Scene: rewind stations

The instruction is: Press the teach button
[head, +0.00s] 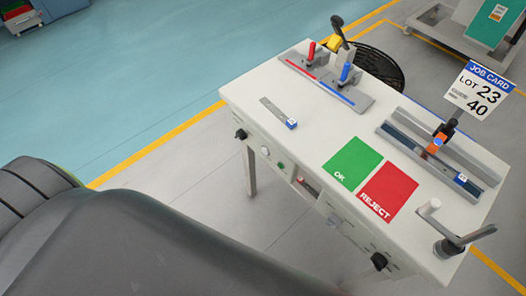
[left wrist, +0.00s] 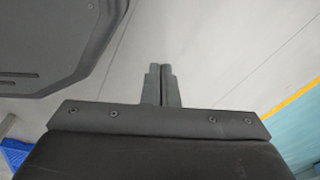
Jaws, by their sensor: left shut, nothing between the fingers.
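The station is a pale bench (head: 300,135) with controls along its front edge. A small green button (head: 281,166) and a round white button (head: 265,151) sit on that front face. I cannot read a label on either, so I cannot tell which is the teach button. My left gripper (left wrist: 162,82) shows in the left wrist view, shut and empty, over bare grey floor and apart from the bench. Its fingers do not show in the head view. My right gripper is in neither view.
The bench top holds a green OK mat (head: 352,157), a red REJECT mat (head: 396,183), a fixture with red and blue handles (head: 325,83), a rail fixture (head: 410,146) and a crank (head: 452,233). A job card (head: 479,90) stands at the right. Floor left of the bench is clear.

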